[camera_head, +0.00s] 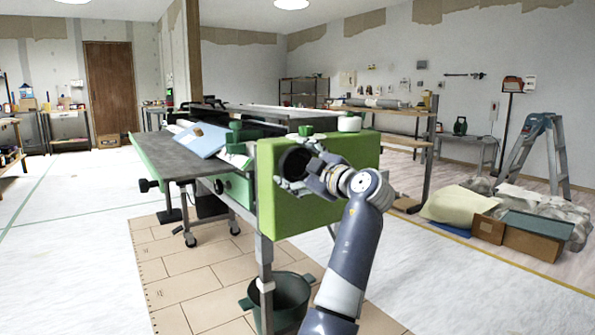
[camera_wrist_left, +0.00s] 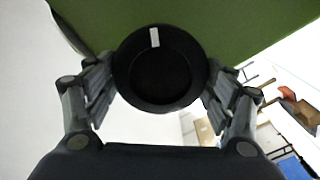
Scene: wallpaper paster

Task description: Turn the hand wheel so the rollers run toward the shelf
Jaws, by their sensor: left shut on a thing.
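The black round hand wheel (camera_head: 296,160) sits on the face of the bright green housing (camera_head: 335,196) of the pasting machine. In the wrist view the wheel (camera_wrist_left: 160,75) is centred, with a white mark near its top rim. My left gripper (camera_head: 288,184) is at the wheel, and its fingers (camera_wrist_left: 158,92) are closed on the rim from both sides. The rollers are mostly hidden behind the housing, so I cannot tell their turn. A metal shelf (camera_head: 304,90) stands against the far wall. My right gripper is out of view.
A dark green bucket (camera_head: 290,297) stands on the floor below the housing. The grey machine table (camera_head: 175,160) extends to the left, with a pale blue sheet (camera_head: 201,139) on it.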

